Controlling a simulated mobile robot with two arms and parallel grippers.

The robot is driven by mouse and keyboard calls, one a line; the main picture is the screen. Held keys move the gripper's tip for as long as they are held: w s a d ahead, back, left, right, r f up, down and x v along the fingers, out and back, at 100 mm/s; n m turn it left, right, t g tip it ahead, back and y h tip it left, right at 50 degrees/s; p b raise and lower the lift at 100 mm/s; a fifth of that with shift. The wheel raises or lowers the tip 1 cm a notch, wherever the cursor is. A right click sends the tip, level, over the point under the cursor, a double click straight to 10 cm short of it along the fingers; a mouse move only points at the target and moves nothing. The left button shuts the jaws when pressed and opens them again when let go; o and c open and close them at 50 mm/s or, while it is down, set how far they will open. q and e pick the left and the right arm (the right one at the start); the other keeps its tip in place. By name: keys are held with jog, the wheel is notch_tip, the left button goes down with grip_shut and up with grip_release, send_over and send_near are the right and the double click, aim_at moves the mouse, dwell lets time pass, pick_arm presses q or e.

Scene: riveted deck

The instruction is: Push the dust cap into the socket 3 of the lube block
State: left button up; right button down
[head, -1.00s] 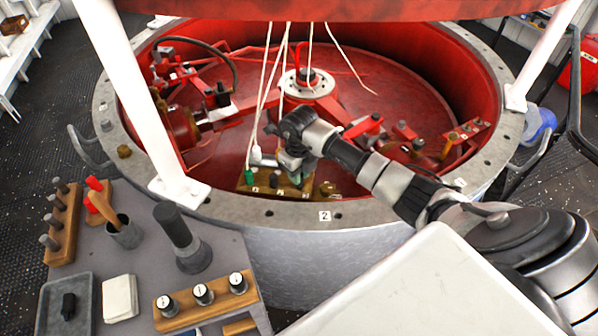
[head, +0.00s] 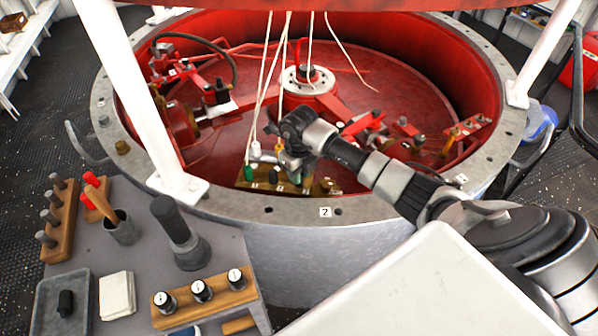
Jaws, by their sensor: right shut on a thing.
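The lube block (head: 264,187) is a brass-coloured block on the near inner side of the red drum. A green plug (head: 249,173) stands at its left end and a dark one (head: 275,177) near its middle. My right gripper (head: 301,171) reaches in from the right, low over the right part of the block. It is shut on a small green dust cap (head: 304,178). The gripper and cap largely hide socket 3, so I cannot tell whether the cap is in it or just above it. My left gripper is out of view.
Pale cords (head: 262,95) hang down close to my right gripper. The drum's grey rim (head: 290,209) lies in front of the block. A white post (head: 140,90) stands at left. The side table holds a wooden rack (head: 213,305) with knobs and a grey tray (head: 48,310).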

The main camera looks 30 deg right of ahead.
jog(key=c, duration=0.9)
grip_release()
jog(key=shift+o, duration=0.2)
notch_tip(320, 180, up, 11)
jog(key=b, duration=0.1)
jog(key=shift+b, duration=0.3)
jog(key=shift+f, duration=0.1)
